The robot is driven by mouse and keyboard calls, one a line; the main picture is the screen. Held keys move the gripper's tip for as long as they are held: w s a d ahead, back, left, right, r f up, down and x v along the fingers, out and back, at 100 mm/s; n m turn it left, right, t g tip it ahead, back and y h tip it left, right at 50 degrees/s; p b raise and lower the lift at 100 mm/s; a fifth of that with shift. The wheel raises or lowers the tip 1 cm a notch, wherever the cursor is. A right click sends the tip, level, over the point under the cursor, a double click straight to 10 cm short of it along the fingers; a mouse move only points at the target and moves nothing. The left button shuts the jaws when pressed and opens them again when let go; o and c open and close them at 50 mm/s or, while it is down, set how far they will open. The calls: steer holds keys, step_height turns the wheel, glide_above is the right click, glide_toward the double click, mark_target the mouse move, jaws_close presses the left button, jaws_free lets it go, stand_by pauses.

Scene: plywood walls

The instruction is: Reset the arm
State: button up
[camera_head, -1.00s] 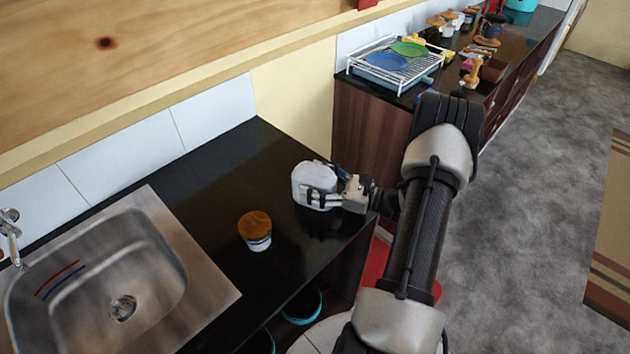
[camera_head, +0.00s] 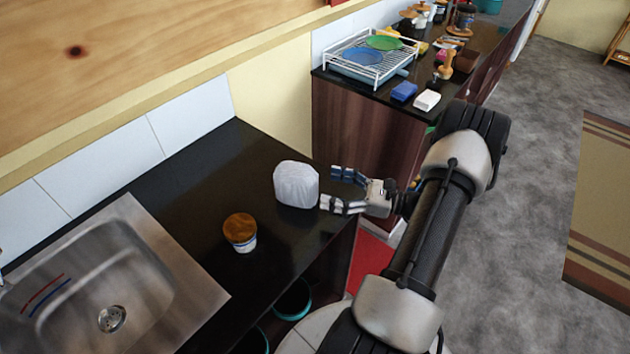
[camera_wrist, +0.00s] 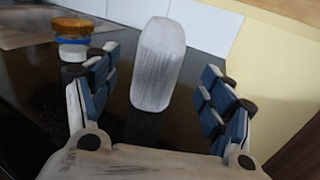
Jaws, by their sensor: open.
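My gripper (camera_head: 338,190) is open and empty at the right end of the black counter (camera_head: 190,180). A whitish-grey rounded block-like object (camera_head: 296,185) stands upright on the counter just left of my fingertips. In the wrist view my fingers (camera_wrist: 160,95) are spread wide, and the white object (camera_wrist: 158,65) stands ahead of them, apart from both. My arm reaches in from the lower right of the head view.
A jar with a brown lid (camera_head: 240,232) stands left of the white object. A steel sink (camera_head: 100,285) is at lower left. A second counter behind holds a dish rack (camera_head: 368,58), a blue block (camera_head: 404,91) and a white block (camera_head: 427,100).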

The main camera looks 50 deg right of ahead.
steer(key=shift+v, duration=0.85)
steer(key=shift+a, duration=0.1)
